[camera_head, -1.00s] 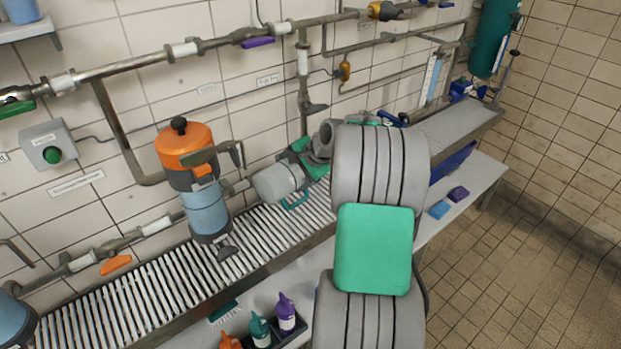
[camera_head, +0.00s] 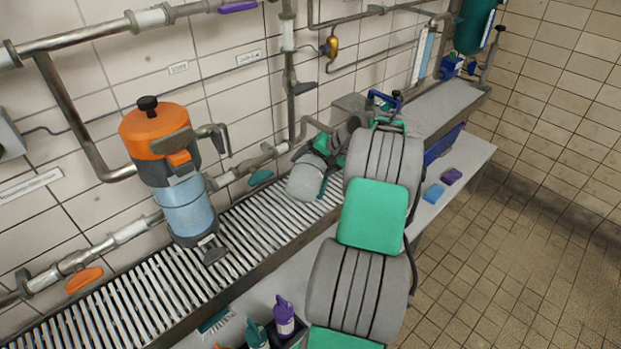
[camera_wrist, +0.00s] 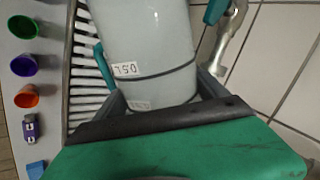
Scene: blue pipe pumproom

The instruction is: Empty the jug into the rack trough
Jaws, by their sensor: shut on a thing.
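The jug (camera_head: 305,182) is a pale grey cylinder with a teal handle, tilted over the slatted rack trough (camera_head: 139,289) by the wall. In the wrist view, the jug (camera_wrist: 155,50) fills the upper middle, with dark bands and volume labels that appear upside down. My gripper (camera_wrist: 165,93) is shut on the jug, with a finger on each side of it. In the head view my own arm partly covers the gripper. The jug's contents and any flow are not visible. I cannot tell whether its mouth is the lower end.
An orange-topped blue canister (camera_head: 180,185) stands on the rack at left. Pipes with a teal lever (camera_head: 260,177) run along the wall close behind the jug. The floor at right is clear.

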